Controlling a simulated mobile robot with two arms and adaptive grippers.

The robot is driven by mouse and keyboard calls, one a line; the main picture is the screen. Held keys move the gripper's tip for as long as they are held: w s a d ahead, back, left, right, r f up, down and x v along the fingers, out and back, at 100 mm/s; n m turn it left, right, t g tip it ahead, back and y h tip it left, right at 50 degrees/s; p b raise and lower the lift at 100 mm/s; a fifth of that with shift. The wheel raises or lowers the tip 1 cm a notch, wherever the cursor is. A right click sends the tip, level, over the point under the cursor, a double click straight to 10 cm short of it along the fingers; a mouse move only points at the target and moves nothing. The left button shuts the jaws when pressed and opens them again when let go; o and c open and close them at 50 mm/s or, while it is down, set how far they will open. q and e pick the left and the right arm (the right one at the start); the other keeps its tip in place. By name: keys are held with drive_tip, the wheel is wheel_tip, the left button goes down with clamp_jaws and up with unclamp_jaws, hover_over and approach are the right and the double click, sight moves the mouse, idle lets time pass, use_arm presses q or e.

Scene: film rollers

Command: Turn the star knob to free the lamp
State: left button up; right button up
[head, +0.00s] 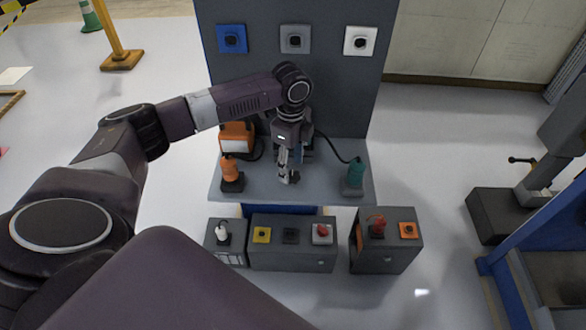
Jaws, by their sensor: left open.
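My left arm comes in from the left and reaches over the grey bench (325,190). My left gripper (289,176) points down over the middle of the bench, open, with its fingers close to the bench top. An orange-framed box with a pale face (236,137), which looks like the lamp, stands at the back left of the bench, partly behind my arm. I cannot make out the star knob for certain. A dark part behind my gripper is mostly hidden by it. My right gripper is not in view.
An orange tool (230,171) and a teal tool (354,174) stand on the bench either side of my gripper. A grey panel (340,90) rises behind. Grey boxes with knobs (290,257) stand in front. A blue-framed stand (500,285) is at right.

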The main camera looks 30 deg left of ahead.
sight(292, 175)
use_arm(q)
drive_tip(key=f, duration=0.2)
drive_tip(key=shift+w+f, duration=0.25)
drive_tip(key=shift+f, duration=0.05)
drive_tip(key=shift+s+f, duration=0.1)
drive_tip(key=shift+f, duration=0.15)
drive_tip(key=c, duration=0.9)
drive_tip(key=shift+c, duration=1.3)
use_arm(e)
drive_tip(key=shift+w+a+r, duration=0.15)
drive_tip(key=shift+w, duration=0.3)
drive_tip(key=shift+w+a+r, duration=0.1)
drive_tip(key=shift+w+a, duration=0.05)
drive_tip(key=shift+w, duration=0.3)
